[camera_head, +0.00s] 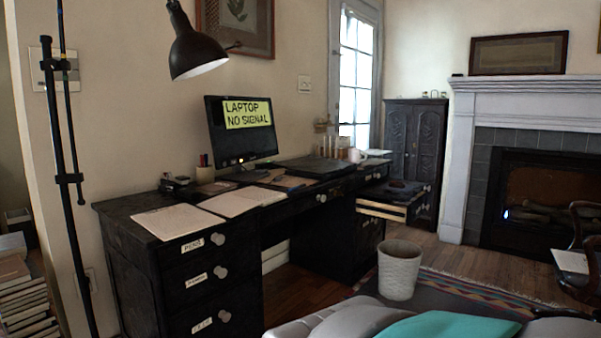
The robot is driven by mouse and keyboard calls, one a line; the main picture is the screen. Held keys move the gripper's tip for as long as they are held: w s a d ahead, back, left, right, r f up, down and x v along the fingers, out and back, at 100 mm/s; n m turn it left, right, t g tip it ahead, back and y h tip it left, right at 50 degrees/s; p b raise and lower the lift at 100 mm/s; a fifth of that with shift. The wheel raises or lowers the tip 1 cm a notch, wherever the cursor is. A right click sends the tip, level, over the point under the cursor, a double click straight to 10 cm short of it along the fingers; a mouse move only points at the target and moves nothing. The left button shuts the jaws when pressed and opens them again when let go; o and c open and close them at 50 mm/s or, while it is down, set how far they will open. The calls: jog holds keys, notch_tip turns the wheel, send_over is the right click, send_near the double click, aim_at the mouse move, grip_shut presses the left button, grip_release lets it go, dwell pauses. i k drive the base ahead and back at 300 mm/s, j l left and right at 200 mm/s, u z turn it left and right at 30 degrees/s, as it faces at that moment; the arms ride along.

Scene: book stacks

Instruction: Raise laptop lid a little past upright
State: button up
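A flat dark slab that looks like the shut laptop (318,167) lies on the black desk (133,219), right of the monitor. Its lid appears down; the hinge side is too dark to tell. The monitor (238,137) stands behind the desk papers and bears a yellow note reading "LAPTOP NO SIGNAL". My gripper does not show in this view.
Papers (178,221) and a pen cup (205,174) lie left on the desk. A black lamp (193,52) hangs above. A white bin (399,270) stands on the floor before the desk. A drawer (383,210) at the right sticks out. Grey and teal shapes fill the bottom.

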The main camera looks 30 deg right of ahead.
aim_at(322, 167)
jog(key=z, duration=1.1)
jog(key=i+l, duration=0.2)
jog(key=i, duration=0.2)
jog(key=i+l, duration=0.25)
jog(key=i, duration=0.2)
jog(key=i+l, duration=0.2)
jog(key=i, duration=0.2)
jog(key=i+l, duration=0.25)
jog(key=i, duration=0.2)
